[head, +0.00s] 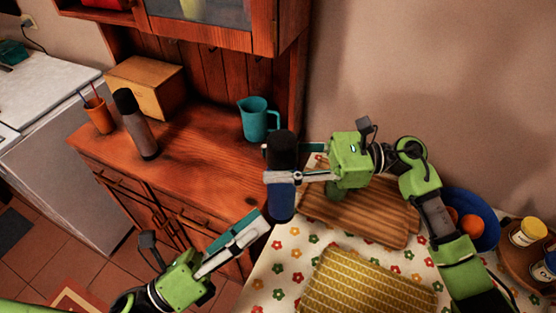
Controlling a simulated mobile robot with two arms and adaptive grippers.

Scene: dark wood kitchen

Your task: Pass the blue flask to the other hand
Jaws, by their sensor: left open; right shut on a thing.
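The blue flask (283,205) has a dark upper part and is upright near the middle of the head view. My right gripper (282,177) is shut around the flask at mid-height. The flask is in front of the wooden cabinet and the near left end of the flowered table. My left gripper (250,231) is open and empty, lower and to the left of the flask, apart from it.
A grey flask with a black cap (137,128), a teal jug (257,120), a wooden box (145,86) and an orange cup (98,115) stand on the cabinet. A cutting board (375,220), yellow mat (365,285) and blue bowl (484,215) lie on the table.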

